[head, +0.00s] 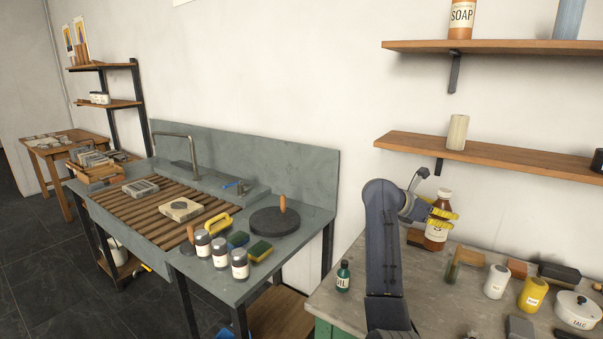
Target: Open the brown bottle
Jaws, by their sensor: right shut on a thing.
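The brown bottle (437,232) with a white cap (445,193) and a pale label stands upright at the back of the right-hand bench. My right gripper (442,217), with yellow fingers, is shut on the bottle's upper body, below the cap. The cap appears to be on the bottle. The bottle's base is partly hidden, so I cannot tell whether it touches the bench. My left gripper is not in view.
A green oil bottle (343,276) stands left of my right arm. White (496,281) and yellow (532,294) containers and a talc pot (577,310) stand at right. A shelf (490,156) hangs above the bench. A sink table (225,281) is at left.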

